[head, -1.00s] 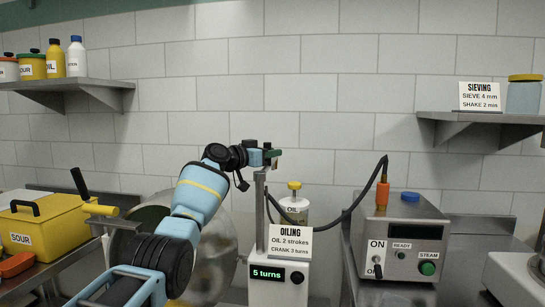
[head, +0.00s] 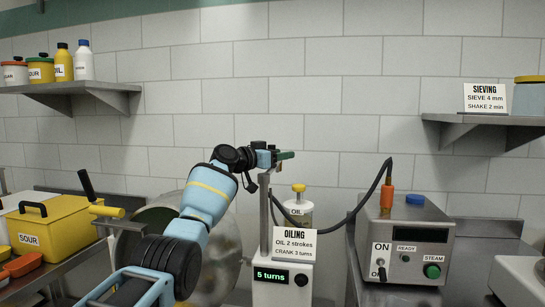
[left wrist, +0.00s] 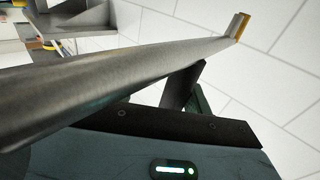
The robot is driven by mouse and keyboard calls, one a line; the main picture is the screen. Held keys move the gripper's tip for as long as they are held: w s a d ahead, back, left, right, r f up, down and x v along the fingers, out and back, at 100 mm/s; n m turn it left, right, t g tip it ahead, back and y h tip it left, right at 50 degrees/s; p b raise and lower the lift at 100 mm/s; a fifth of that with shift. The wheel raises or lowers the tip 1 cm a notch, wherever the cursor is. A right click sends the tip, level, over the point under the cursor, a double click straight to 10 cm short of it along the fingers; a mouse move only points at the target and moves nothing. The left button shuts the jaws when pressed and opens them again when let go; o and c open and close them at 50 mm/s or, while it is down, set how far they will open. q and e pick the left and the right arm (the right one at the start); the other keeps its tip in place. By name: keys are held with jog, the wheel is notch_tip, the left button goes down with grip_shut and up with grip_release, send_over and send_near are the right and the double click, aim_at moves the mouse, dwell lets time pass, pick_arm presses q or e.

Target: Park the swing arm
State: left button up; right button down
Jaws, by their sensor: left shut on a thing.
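My left gripper (head: 284,155) is at the top of a thin grey upright post (head: 264,215) beside the oiling unit. It is shut on a grey metal bar that I take to be the swing arm; its jaws are hard to make out. In the left wrist view the bar (left wrist: 130,75) runs from lower left to upper right, with a yellow-orange tip (left wrist: 241,27). It passes close in front of the gripper's dark body, and the contact is hidden. In the head view I cannot make out the bar's direction. My right gripper is not in view.
The oiling unit (head: 283,298) reads "5 turns", with an oil bottle (head: 301,212) and sign (head: 294,243) close by. A steam box (head: 408,262) with a black hose stands right. A yellow box (head: 60,227) stands left.

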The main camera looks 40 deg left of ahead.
pick_arm(q)
jog(key=s+a+b, duration=0.1)
jog(key=s, duration=0.6)
jog(key=shift+s, duration=0.35)
dwell(0.6)
